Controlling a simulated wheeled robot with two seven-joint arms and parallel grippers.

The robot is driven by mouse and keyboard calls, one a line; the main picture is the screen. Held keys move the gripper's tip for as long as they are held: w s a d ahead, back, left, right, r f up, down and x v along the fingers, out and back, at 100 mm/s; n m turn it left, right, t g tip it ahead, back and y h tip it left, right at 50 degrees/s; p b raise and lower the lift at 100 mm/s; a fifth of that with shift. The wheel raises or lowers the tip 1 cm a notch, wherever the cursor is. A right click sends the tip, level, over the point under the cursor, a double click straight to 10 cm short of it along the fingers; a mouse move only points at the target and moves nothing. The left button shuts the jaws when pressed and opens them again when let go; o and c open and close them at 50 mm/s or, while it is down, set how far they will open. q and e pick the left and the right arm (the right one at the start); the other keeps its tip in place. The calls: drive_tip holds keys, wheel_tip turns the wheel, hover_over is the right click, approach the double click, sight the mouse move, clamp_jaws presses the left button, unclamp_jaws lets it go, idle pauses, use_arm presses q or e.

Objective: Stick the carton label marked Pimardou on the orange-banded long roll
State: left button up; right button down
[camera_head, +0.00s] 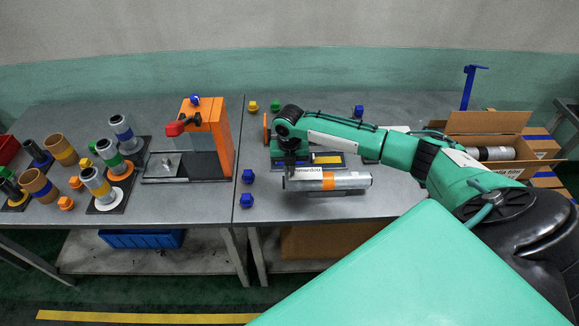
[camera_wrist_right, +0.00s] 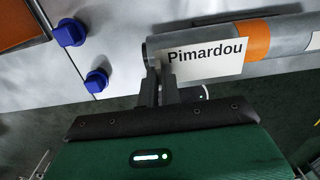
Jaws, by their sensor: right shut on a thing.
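The long roll (camera_head: 350,181) is silver-grey with an orange band (camera_head: 328,181) and lies lengthwise on the right table in the head view. It also runs across the top of the right wrist view (camera_wrist_right: 285,47). The white label marked Pimardou (camera_head: 307,170) is at the left part of the roll, left of the band. In the right wrist view the label (camera_wrist_right: 207,60) overlaps the roll's near side. My right gripper (camera_wrist_right: 158,78) is shut on the label's left edge. I cannot tell whether the label touches the roll. My left gripper is not in view.
An open carton (camera_head: 487,125) with another roll (camera_head: 495,153) stands at the right. Blue knobs (camera_head: 246,200) sit near the table's left edge. An orange machine (camera_head: 207,130) and several upright banded rolls (camera_head: 122,132) stand on the left table.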

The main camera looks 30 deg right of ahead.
drive_tip(key=shift+f+b, duration=0.3)
drive_tip(key=shift+f, duration=0.35)
idle(0.7)
idle(0.3)
drive_tip(key=c, duration=1)
unclamp_jaws()
drive_tip(key=shift+o, duration=0.2)
drive_tip(key=shift+r+p, duration=3.25)
drive_tip(key=shift+r, duration=0.35)
drive_tip(key=shift+f, duration=0.1)
